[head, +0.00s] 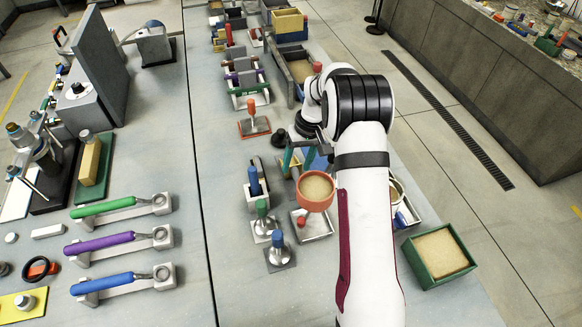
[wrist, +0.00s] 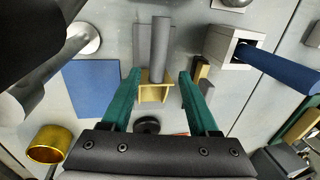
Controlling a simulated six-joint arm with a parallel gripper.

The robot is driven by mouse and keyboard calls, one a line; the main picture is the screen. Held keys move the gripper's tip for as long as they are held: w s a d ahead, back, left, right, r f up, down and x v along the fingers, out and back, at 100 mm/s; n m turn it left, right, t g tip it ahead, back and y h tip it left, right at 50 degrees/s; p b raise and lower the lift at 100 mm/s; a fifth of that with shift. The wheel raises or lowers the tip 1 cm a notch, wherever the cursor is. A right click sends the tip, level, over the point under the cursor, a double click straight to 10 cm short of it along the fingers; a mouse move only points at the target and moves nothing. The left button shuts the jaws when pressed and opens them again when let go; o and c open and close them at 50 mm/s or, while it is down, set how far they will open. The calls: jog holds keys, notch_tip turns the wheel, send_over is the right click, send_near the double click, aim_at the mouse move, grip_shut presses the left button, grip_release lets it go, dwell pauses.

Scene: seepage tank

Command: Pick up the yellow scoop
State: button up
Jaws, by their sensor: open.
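In the wrist view a small yellow open-fronted scoop (wrist: 153,92) with a thick grey handle (wrist: 160,48) lies between and beyond the green fingers of my gripper (wrist: 160,76). The fingers are apart, one on each side of it. I cannot tell how much height separates them from it, and no contact is visible. In the head view my gripper (head: 291,160) is partly hidden by my arm, over the middle of the bench. I cannot make out the scoop there.
A blue square plate (wrist: 90,88) lies left of the scoop, and a gold cup (wrist: 48,146) stands lower left. A grey box holder (wrist: 232,48) with a blue handle is at right. In the head view an orange-rimmed sand pot (head: 315,188) and a green sand tray (head: 440,254) are close by.

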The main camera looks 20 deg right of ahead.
aim_at(297, 171)
jog(key=f, duration=0.4)
jog(key=shift+a+f, duration=0.2)
jog(key=shift+f, duration=0.05)
grip_shut()
dwell(1.0)
